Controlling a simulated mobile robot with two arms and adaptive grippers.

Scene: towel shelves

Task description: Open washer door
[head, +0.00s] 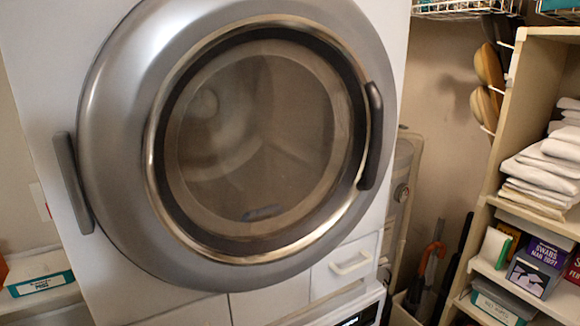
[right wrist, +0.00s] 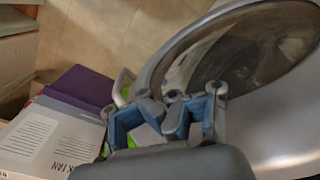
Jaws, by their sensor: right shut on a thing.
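The washer door (head: 110,110) is a large round silver ring with a dark window (head: 260,130), on a white washer front. It looks shut. A dark upright handle (head: 371,135) is on its right side, and a second dark bar (head: 73,183) is at the left. No gripper shows in the head view. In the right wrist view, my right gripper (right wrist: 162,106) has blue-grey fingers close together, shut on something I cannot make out. The silver door ring (right wrist: 265,115) and its window (right wrist: 255,45) lie to the right of the fingers.
At right, a shelf (head: 505,105) holds folded white towels (head: 545,165) and small boxes (head: 535,270). A boxed item (head: 40,284) is at lower left. The wrist view shows a white printed box (right wrist: 45,140), a purple one (right wrist: 82,88) and tiled floor (right wrist: 110,30).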

